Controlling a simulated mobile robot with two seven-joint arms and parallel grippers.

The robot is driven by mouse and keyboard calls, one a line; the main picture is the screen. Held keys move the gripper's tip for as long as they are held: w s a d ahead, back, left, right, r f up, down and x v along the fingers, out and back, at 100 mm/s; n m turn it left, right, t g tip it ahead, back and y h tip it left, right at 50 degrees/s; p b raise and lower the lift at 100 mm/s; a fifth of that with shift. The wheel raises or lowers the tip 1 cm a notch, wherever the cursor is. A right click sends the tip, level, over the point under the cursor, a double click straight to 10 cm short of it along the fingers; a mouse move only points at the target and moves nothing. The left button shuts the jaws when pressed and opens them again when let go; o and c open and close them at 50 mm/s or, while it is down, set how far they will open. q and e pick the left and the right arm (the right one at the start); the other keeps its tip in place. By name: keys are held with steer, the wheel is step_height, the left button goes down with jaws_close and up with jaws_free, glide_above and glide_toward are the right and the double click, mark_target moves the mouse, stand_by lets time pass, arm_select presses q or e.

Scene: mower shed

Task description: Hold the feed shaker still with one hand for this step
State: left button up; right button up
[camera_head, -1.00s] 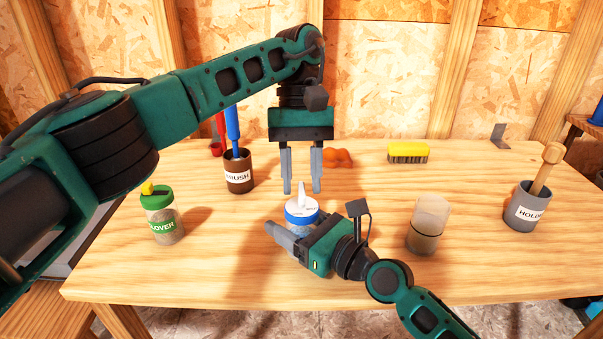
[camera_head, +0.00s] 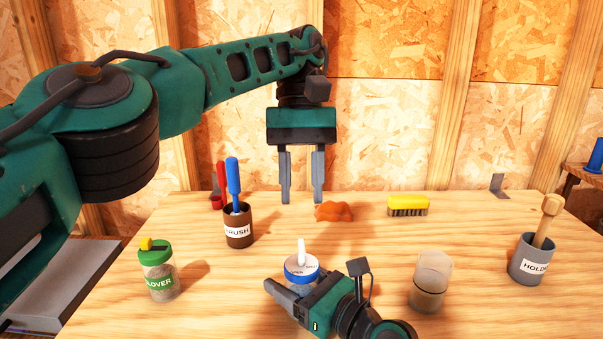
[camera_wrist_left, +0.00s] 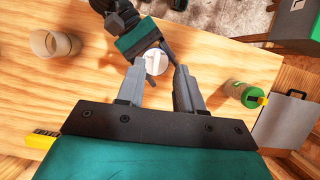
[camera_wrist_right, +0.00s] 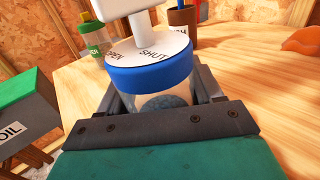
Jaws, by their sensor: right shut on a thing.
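The feed shaker (camera_head: 301,271) is a clear jar with a blue-rimmed lid and an upright white handle. It stands upright on the table. In the right wrist view its lid (camera_wrist_right: 150,65) reads OPEN and SHUT, with grey content below. My right gripper (camera_head: 296,288) is shut around the jar's body below the lid; its far finger is mostly hidden. My left gripper (camera_head: 302,198) is open and empty, above the shaker and clear of it. The left wrist view shows the white lid (camera_wrist_left: 154,61) beyond the left fingers.
A green-lidded clover jar (camera_head: 158,275) stands left, a brown brush cup (camera_head: 238,230) behind it. A beige-topped jar (camera_head: 431,280) and grey holder cup (camera_head: 527,265) stand right. An orange lump (camera_head: 334,212) and yellow brush (camera_head: 407,206) lie at the back.

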arm_select(q)
steer(key=shift+r, duration=0.7)
arm_select(e)
steer(key=o, duration=1.2)
